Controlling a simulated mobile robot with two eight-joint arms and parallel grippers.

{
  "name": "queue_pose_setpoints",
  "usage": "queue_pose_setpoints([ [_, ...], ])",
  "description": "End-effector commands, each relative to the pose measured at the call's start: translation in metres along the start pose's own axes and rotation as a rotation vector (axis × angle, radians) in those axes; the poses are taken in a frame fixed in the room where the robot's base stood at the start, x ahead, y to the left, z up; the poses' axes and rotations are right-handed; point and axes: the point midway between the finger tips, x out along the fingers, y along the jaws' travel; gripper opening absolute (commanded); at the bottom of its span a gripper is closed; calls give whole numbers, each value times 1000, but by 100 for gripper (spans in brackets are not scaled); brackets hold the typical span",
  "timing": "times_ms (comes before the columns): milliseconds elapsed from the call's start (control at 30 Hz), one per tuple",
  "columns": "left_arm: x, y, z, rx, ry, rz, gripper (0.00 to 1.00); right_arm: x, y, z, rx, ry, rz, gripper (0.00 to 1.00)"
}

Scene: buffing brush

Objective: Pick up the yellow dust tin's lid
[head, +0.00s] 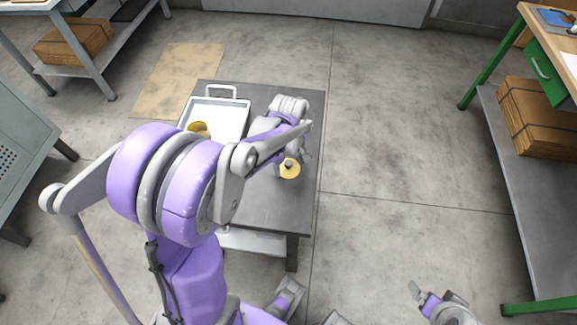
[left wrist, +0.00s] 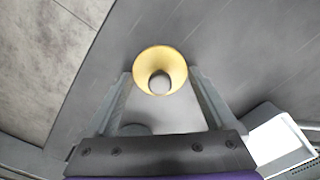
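A yellow round lid (head: 289,171) with a grey knob is at the right part of the dark table, partly covered by my left gripper in the head view. It also shows in the left wrist view (left wrist: 143,70), where its knob faces the camera. My left gripper (left wrist: 160,78) is open, with one finger on each side of the lid; I cannot tell whether they touch it. Another yellow piece (head: 198,128), perhaps the tin, is in the white tray, mostly hidden by my left arm. My right gripper (head: 417,292) is low at the right, away from the table.
The white tray (head: 240,108) with a handle stands at the table's far left. The dark table (head: 270,207) has bare surface near its front right. A green-legged workbench (head: 492,62) with stacked cardboard (head: 540,115) stands at the right; open floor lies between.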

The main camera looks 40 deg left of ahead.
Motion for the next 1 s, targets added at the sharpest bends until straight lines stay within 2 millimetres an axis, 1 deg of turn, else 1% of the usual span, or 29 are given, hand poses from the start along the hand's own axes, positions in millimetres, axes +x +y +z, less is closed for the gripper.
queue_pose_setpoints([
  [33, 0, 0, 0, 0, 0, 0, 78, 0, 0, 0, 0, 0, 0, 100],
  [167, 0, 0, 0, 0, 0, 0, 55, 0, 0, 0, 0, 0, 0, 100],
  [200, 0, 0, 0, 0, 0, 0, 48, 0, 0, 0, 0, 0, 0, 100],
  [300, 0, 0, 0, 0, 0, 0, 32, 0, 0, 0, 0, 0, 0, 100],
  [500, -1, 0, 0, 0, 0, 0, 32, 0, 0, 0, 0, 0, 0, 100],
  [567, -4, 0, 0, 0, 0, 0, 32, -1, 0, 0, 0, 0, 0, 100],
  [633, -12, 0, 0, 0, 0, 0, 32, -2, 0, -1, 0, 1, 0, 100],
  [767, -36, 0, 0, 0, 0, 0, 32, -5, 0, -3, 0, 2, 0, 100],
  [900, -66, 0, 0, -1, 0, 0, 32, -8, 0, -6, 0, 3, 0, 100],
  [1000, -82, 0, 0, 0, 0, 0, 32, -10, 0, -7, 0, 4, 0, 100],
])
